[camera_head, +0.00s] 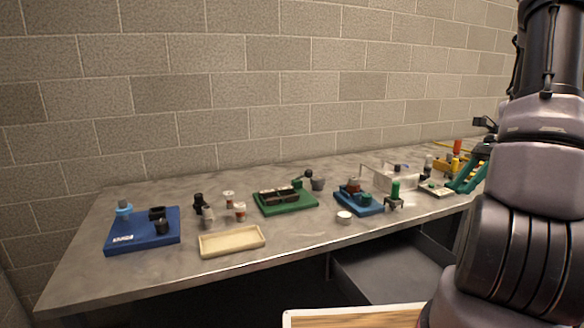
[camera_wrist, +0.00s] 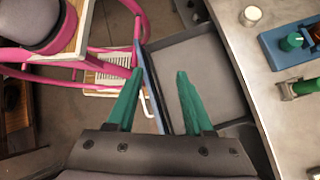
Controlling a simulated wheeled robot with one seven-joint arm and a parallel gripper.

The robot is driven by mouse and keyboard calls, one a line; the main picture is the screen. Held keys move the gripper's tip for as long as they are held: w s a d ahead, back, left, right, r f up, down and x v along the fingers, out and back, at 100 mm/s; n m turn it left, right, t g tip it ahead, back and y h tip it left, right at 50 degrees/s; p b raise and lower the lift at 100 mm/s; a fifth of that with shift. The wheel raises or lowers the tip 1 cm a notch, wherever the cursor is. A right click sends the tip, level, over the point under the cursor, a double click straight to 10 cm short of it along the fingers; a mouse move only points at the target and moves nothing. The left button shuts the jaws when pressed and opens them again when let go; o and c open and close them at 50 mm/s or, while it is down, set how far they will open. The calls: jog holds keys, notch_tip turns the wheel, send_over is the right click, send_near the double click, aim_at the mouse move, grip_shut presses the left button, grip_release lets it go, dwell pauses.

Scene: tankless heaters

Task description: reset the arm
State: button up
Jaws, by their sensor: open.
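My gripper (camera_wrist: 159,74) has two teal fingers, spread apart with nothing between them in the wrist view. It hangs beside the front edge of the grey workbench (camera_head: 90,270), above a dark open tray or drawer (camera_wrist: 200,60). The workbench top also shows at the right of the wrist view (camera_wrist: 265,85). My arm fills the right side of the head view and hides part of the bench there.
On the bench are a blue board (camera_head: 130,238), a cream tray (camera_head: 232,241), a green board (camera_head: 285,203), a smaller blue board (camera_head: 360,203) and a white cap (camera_head: 344,216). A brick wall (camera_head: 250,90) stands behind. A pink tubular frame (camera_wrist: 137,45) lies left of my fingers.

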jog(key=s+a+r+n+t+h, duration=0.3)
jog(key=a+r+n, duration=0.4)
jog(key=a+r, duration=0.3)
jog(key=s+a+r+n+t+h, duration=0.3)
jog(key=s+a+r+n+t, duration=0.3)
jog(key=a+r, duration=0.4)
jog(key=shift+s+a+n, duration=0.75)
jog(key=shift+a+n, duration=0.25)
jog(key=shift+a, duration=0.05)
